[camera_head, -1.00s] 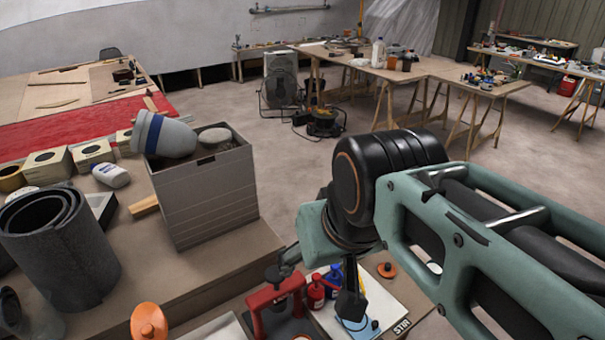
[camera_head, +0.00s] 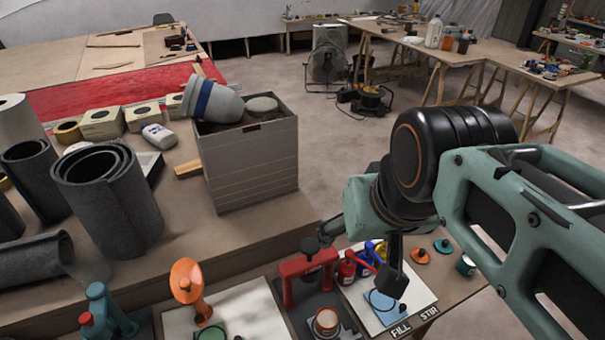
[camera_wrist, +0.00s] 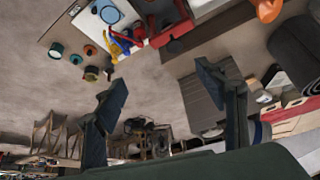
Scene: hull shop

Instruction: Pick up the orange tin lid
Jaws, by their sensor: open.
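A small orange lid with a dark centre (camera_head: 420,256) lies on the bench at the lower right in the head view, beside a teal lid (camera_head: 443,246). I take it to be the orange tin lid. It also shows at the upper left in the wrist view (camera_wrist: 91,50). My gripper (camera_head: 362,255) hangs over the bench, left of the lid in the head view. In the wrist view its two fingers (camera_wrist: 160,78) are spread wide with nothing between them. It appears apart from the lid.
A red press (camera_head: 306,270) and larger orange disc (camera_head: 187,282) stand further left. A teal tin (camera_head: 466,265) is right of it. A grey bin (camera_head: 250,165) stands behind.

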